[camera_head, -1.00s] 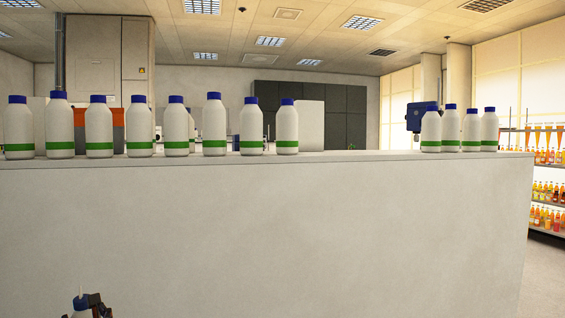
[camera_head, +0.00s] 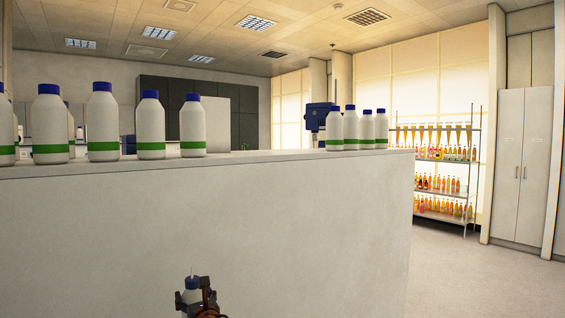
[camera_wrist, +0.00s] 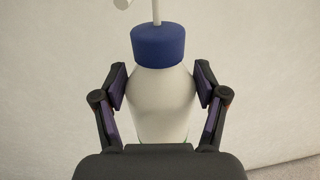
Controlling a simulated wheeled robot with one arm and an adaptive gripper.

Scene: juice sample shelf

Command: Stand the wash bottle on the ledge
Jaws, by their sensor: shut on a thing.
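The wash bottle (camera_wrist: 160,100) is white with a blue cap and a thin spout on top. In the wrist view it stands upright between the fingers of my gripper (camera_wrist: 162,98), which is shut on it. In the head view the wash bottle (camera_head: 191,287) and my gripper (camera_head: 202,297) are low at the bottom edge, in front of the white wall face and below its top. The ledge (camera_head: 300,157) is the pale top of this wall. The bottle's lower part is hidden by my gripper.
Several white bottles with blue caps and green bands stand on the ledge at the left (camera_head: 150,125), and a second group stands near its right end (camera_head: 350,130). A bare stretch lies between them. A shelf of juice bottles (camera_head: 440,183) and open floor (camera_head: 460,265) are at the right.

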